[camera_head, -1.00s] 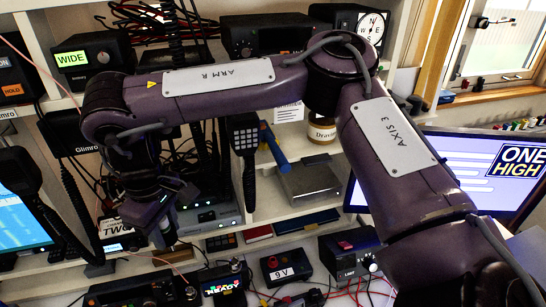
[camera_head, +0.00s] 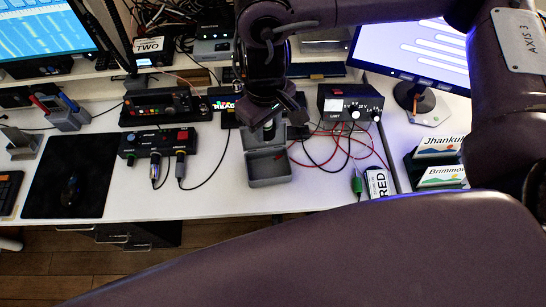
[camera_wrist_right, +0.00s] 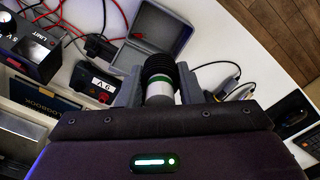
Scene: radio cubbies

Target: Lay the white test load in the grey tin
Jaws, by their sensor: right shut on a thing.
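My right gripper (camera_head: 268,124) points down over the back part of the grey tin (camera_head: 270,182) on the white desk. In the right wrist view the right gripper (camera_wrist_right: 160,92) is shut on the white test load (camera_wrist_right: 161,93), which has a black ribbed end and a green band. The load is mostly hidden by the gripper in the head view. The tin is open, with a small red thing inside; it also shows beyond the load in the right wrist view (camera_wrist_right: 166,30). Whether load and tin touch, I cannot tell. My left gripper is not in view.
A black control box (camera_head: 158,142) with plugged cables stands left of the tin. A black supply unit (camera_head: 350,103) with red and black leads is to the right. A black mat (camera_head: 70,175) and card holders (camera_head: 437,160) lie farther out. The desk's front strip is clear.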

